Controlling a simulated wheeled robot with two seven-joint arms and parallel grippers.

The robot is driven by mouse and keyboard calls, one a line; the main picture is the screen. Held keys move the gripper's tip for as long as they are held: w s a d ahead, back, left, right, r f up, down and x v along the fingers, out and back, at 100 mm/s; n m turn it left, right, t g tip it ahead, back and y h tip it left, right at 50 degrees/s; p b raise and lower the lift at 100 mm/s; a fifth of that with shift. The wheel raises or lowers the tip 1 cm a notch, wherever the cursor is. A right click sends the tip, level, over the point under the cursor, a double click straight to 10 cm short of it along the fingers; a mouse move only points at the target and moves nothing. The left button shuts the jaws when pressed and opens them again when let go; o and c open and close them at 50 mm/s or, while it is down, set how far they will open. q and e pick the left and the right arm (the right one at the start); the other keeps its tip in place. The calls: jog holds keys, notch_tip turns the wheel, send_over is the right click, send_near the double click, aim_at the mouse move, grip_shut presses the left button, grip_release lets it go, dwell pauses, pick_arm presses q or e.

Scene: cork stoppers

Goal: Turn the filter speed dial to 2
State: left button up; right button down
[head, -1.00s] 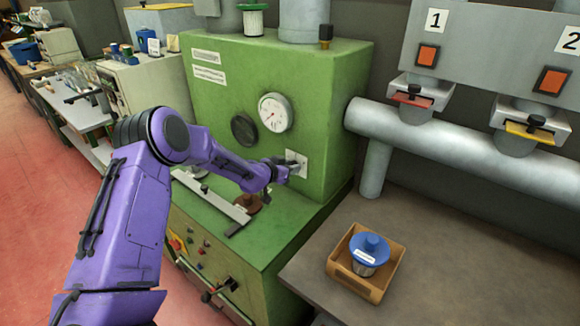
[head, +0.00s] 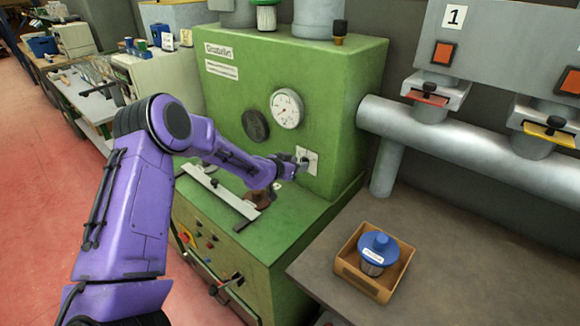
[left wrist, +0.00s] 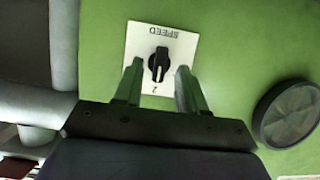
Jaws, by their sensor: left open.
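The speed dial is a black knob (left wrist: 158,65) on a white plate (left wrist: 148,42) marked SPEED, which shows upside down in the left wrist view. A small figure that looks like 2 is at the plate's lower edge there. Other marks are not legible, and I cannot tell the setting surely. My left gripper (left wrist: 158,77) is open, with one finger on each side of the knob in the picture; contact is not visible. In the head view my left gripper (head: 301,164) is at the plate (head: 311,155) on the green machine (head: 335,110), hiding the knob. My right gripper is not in view.
A round gauge (head: 286,108) and a dark round disc (head: 255,125) are on the machine's face left of the plate; the disc also shows in the wrist view (left wrist: 288,114). A box (head: 350,272) with a blue-topped canister (head: 376,249) stands on the grey bench (head: 440,240).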

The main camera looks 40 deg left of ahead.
pick_arm(q)
jog(key=b+v, duration=0.1)
jog(key=v, duration=0.7)
jog(key=shift+s, duration=0.35)
jog(key=shift+a+r, duration=0.1)
